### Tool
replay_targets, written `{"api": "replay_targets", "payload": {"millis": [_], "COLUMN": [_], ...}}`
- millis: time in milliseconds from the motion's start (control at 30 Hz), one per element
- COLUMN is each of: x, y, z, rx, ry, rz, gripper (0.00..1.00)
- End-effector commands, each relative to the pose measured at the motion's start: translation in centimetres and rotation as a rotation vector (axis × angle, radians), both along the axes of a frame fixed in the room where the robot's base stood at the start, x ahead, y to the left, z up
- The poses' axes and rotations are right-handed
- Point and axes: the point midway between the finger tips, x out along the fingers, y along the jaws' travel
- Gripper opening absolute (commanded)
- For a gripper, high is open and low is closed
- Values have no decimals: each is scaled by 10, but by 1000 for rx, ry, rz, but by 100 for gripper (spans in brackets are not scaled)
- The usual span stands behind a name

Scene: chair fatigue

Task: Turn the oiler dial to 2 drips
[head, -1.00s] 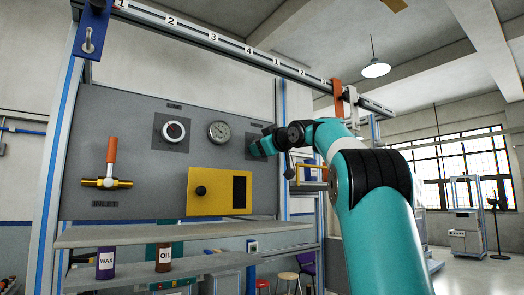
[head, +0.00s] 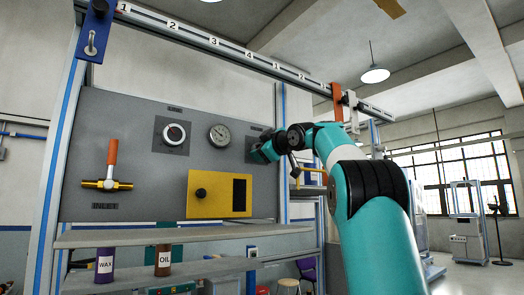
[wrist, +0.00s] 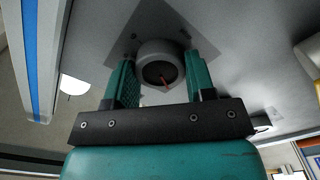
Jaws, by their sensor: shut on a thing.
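The oiler dial (wrist: 156,49) is a round grey knob with a dark face and a red pointer, on a square grey plate (wrist: 128,37) in the wrist view. My gripper (wrist: 160,72) has one teal finger on each side of the knob and is shut on it. In the head view my gripper (head: 261,152) is at the right end of the grey panel (head: 130,150) and hides the dial there. A dark plate (head: 251,141) shows beside it. The scale marks around the dial are too blurred to read.
A shelf (head: 190,235) runs below, with WAX (head: 105,264) and OIL (head: 164,260) cans underneath.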

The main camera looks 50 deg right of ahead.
Motion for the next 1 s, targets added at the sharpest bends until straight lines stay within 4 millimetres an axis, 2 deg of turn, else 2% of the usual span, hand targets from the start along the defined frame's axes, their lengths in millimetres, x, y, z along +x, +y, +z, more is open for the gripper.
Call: {"api": "replay_targets", "payload": {"millis": [67,100,200,467,567,767,1000], "x": [0,0,0,-1,-7,-43,-105], "y": [1,1,0,0,1,9,23], "z": [0,0,0,0,-1,-3,-2], "rx": [0,1,1,1,1,-2,-2], "ry": [1,2,1,0,-1,-3,-1], "rz": [1,2,1,0,-2,-5,-8], "gripper": [26,57,76,76,76,76,76]}}
